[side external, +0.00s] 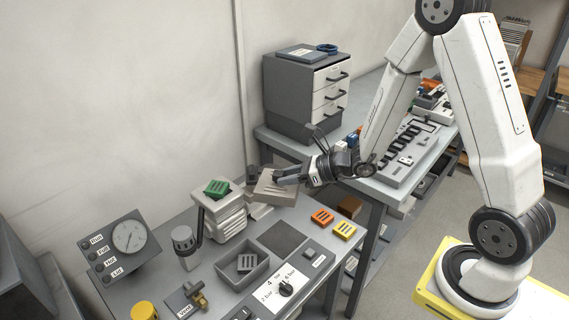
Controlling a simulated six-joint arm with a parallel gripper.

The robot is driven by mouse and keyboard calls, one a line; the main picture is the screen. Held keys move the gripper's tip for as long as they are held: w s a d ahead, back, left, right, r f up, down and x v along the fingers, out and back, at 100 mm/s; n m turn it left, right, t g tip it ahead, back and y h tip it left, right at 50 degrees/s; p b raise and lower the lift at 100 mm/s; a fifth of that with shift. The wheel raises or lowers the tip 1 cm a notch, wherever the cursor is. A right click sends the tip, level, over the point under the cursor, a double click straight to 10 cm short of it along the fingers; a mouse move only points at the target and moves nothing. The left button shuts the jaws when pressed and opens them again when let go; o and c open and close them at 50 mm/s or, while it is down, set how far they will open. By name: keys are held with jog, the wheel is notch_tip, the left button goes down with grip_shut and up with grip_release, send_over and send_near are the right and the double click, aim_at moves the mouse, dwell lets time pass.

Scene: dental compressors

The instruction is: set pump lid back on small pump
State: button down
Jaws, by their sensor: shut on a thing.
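The small pump appears to be the pale ribbed housing (229,218) on the near bench, left of my gripper. A green slotted piece (217,187) sits at its top. My gripper (282,178) reaches in from the right and is shut on a beige-grey blocky piece, which looks like the pump lid (273,191). The lid is held to the right of the housing, near its top height in the picture. Whether the lid touches the housing or the bench cannot be told. The fingers cover part of the lid's upper right.
Orange (322,216) and yellow (344,230) slotted pieces lie right of a dark square pad (282,237). A grey tray (228,272) holds another slotted piece. A gauge panel (118,250) stands farther left. A drawer cabinet (290,95) stands behind.

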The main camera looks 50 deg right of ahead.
aim_at(283, 172)
jog(key=shift+w+a+r, duration=0.2)
jog(key=shift+w+r, duration=0.2)
jog(key=shift+r, duration=0.25)
jog(key=shift+w+r+m+h, duration=0.3)
jog(key=shift+r+h, duration=0.1)
jog(key=shift+r, duration=0.4)
notch_tip(283, 172, up, 9)
jog(key=w+m+t+h, duration=0.1)
jog(key=m+h, duration=0.1)
jog(key=shift+w+f, duration=0.15)
jog(key=shift+w, duration=0.05)
jog(key=shift+f, duration=0.1)
